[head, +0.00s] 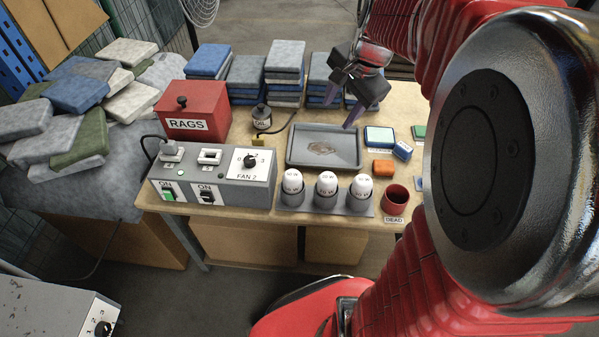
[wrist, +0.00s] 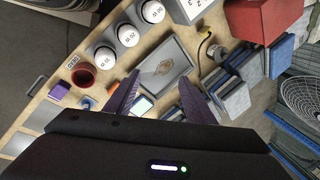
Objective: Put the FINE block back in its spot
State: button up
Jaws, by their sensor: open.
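The word FINE is not readable on any block, so I cannot tell which one it is. In the head view, a blue block with a pale top (head: 379,137), a smaller tilted blue block (head: 402,150), an orange block (head: 383,167) and a green block (head: 419,132) lie right of the grey tray (head: 296,160). In the wrist view, the orange block (wrist: 112,85) and the pale-topped block (wrist: 143,106) show near my fingers. My gripper (head: 338,112) is open and empty above the back of the tray. My arm hides part of the table's right side.
A red cup (head: 395,199) labelled DEAD stands in front of the blocks. Several white-topped cylinders (head: 326,184) stand in a rack at the front edge. Folded cloth stacks (head: 284,70) line the back. A switch box (head: 225,178) and red RAGS box (head: 193,107) are left.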

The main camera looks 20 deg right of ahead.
jog(key=s+a+r+n+t, duration=0.1)
jog(key=s+a+r+n, duration=0.1)
jog(key=s+a+n, duration=1.3)
jog(key=shift+s+a+t, duration=0.25)
jog(key=shift+a+t, duration=0.05)
jog(key=shift+a, duration=0.65)
jog(key=shift+o, duration=0.5)
